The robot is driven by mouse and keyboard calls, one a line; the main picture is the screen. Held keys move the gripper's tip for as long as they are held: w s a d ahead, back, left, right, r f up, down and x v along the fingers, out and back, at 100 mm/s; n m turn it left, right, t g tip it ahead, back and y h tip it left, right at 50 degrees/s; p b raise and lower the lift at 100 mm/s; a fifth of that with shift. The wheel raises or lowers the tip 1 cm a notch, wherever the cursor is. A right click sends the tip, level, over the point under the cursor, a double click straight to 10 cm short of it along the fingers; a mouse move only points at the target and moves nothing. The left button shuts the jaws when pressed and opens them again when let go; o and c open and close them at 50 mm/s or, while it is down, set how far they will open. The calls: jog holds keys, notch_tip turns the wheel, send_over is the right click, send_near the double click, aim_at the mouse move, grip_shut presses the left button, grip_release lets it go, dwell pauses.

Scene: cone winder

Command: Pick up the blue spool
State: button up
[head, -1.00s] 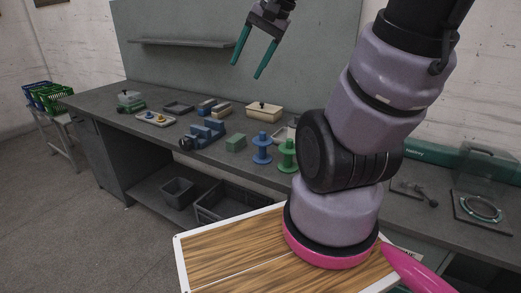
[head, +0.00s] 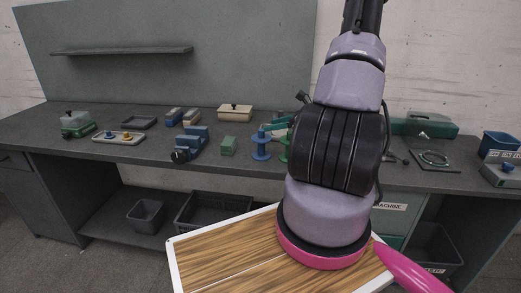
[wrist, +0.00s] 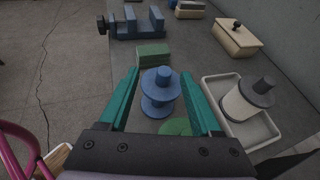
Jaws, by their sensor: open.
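The blue spool (head: 261,146) stands upright on the grey workbench, beside a green spool (head: 284,148) that my arm partly hides. In the wrist view the blue spool (wrist: 160,92) lies between the two teal fingers of my gripper (wrist: 161,88), which are spread apart. I cannot tell whether either finger touches it. The green spool (wrist: 175,127) shows only as a disc close to the gripper's palm. In the head view the gripper (head: 277,127) shows only in part, by the top of the blue spool.
A green block (wrist: 153,55) and a blue vise (wrist: 138,24) stand beyond the spool. A pale tray (wrist: 253,137) holding a dark-capped cone (wrist: 249,100) is to the right. A cream box (wrist: 237,38) is farther back. Bare bench lies between the block and the tray.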

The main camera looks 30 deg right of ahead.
aim_at(255, 135)
jog(key=shift+m+t, duration=0.3)
jog(key=shift+m, duration=0.3)
jog(key=x, duration=0.3)
jog(key=f+x, duration=0.1)
jog(key=x, duration=0.3)
jog(key=d+f+x, duration=0.1)
jog(key=x, duration=0.2)
jog(key=shift+w+f, duration=0.1)
jog(key=shift+f, duration=0.05)
jog(key=shift+c, duration=0.3)
grip_shut()
dwell(0.5)
